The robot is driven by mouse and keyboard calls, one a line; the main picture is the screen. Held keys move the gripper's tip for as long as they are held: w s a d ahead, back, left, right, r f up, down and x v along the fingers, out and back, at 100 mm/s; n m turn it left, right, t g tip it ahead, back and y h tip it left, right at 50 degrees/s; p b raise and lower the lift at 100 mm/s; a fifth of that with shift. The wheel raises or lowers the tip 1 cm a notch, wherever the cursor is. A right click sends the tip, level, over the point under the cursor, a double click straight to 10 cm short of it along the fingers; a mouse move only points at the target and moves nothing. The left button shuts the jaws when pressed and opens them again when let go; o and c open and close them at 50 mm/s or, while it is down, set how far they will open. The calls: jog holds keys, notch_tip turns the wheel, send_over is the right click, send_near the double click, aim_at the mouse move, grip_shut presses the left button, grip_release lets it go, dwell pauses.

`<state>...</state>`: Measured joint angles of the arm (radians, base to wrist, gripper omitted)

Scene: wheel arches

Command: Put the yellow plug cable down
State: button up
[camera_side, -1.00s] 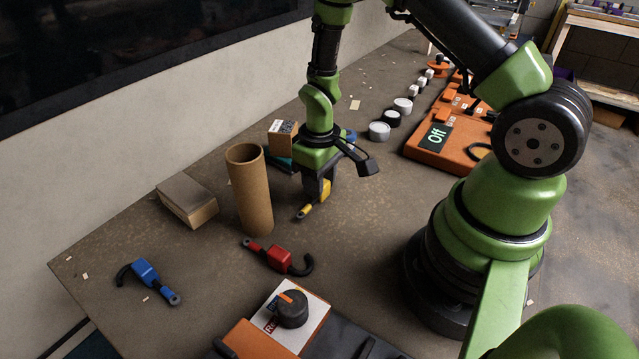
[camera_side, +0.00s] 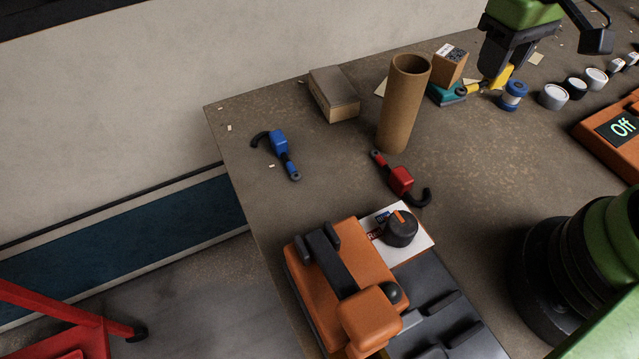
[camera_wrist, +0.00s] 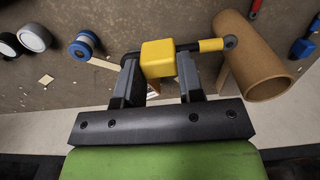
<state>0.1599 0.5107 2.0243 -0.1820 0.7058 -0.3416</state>
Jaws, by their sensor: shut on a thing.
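The yellow plug cable (camera_wrist: 158,58) is between the jaws of my gripper (camera_wrist: 160,80) in the wrist view. Its yellow block sits between the fingers, and its yellow and grey end sticks out to the right. In the side view the yellow plug cable (camera_side: 502,78) shows under my gripper (camera_side: 494,72) at the upper right, near the blue spool and the teal item. I cannot tell whether it touches the table. A red plug cable (camera_side: 400,181) and a blue plug cable (camera_side: 278,143) lie on the table.
A cardboard tube (camera_side: 402,105) stands upright left of my gripper. A small brown box (camera_side: 449,64) on a teal item (camera_side: 446,95), a blue spool (camera_side: 513,96) and several tape rolls (camera_side: 553,96) are close by. An orange device (camera_side: 345,280) stands in front. Table between the red cable and rolls is clear.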

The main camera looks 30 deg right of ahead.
notch_tip(320, 180, up, 9)
jog(key=shift+r, duration=0.1)
jog(key=a, duration=2.8)
notch_tip(320, 180, down, 17)
jog(key=shift+d+f, duration=0.1)
jog(key=shift+f, duration=2.15)
jog(key=shift+f, duration=0.15)
jog(key=o, duration=0.9)
